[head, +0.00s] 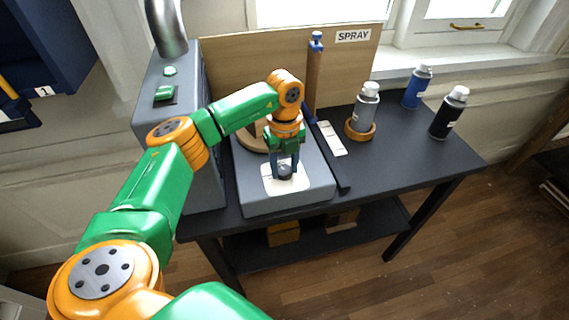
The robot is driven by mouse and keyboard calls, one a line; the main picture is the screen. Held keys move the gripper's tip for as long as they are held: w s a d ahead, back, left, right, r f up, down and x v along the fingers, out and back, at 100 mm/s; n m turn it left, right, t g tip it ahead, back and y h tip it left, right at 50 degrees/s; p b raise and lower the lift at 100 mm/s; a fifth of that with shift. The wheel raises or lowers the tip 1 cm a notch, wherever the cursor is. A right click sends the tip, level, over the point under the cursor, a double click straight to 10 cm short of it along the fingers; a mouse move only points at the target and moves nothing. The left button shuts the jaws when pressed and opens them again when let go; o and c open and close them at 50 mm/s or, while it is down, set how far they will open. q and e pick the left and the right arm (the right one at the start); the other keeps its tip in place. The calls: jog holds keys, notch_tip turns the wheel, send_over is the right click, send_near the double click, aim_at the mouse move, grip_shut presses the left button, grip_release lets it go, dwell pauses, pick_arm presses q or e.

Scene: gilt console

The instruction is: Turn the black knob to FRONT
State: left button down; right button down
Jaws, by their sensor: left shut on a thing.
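The black knob (285,173) sits on a white plate (270,184) on top of a low grey box (262,205) on the dark table. My left gripper (285,168) points down over the knob, with its fingers shut on the knob's sides. The fingers hide part of the knob, and markings on the plate are too small to read. My right gripper is not in view.
A tall grey cabinet (160,115) stands left of the box. A board (345,75) with a SPRAY label stands behind. Grey (366,108), blue (416,88) and black (449,112) spray cans stand on the right. The table's (400,165) front right is clear.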

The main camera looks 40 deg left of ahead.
aim_at(285, 170)
pick_arm(q)
jog(key=n+p, duration=0.1)
jog(key=n, duration=0.2)
jog(key=shift+r+n, duration=0.1)
jog(key=shift+n, duration=0.3)
jog(key=n+p, duration=0.1)
jog(key=n, duration=0.2)
jog(key=shift+n, duration=0.3)
jog(key=n+p, duration=0.2)
jog(key=n, duration=0.4)
jog(key=shift+w, duration=0.1)
jog(key=shift+n, duration=0.3)
jog(key=shift+c, duration=1.8)
grip_release()
notch_tip(285, 170, up, 7)
jog(key=shift+b, duration=0.9)
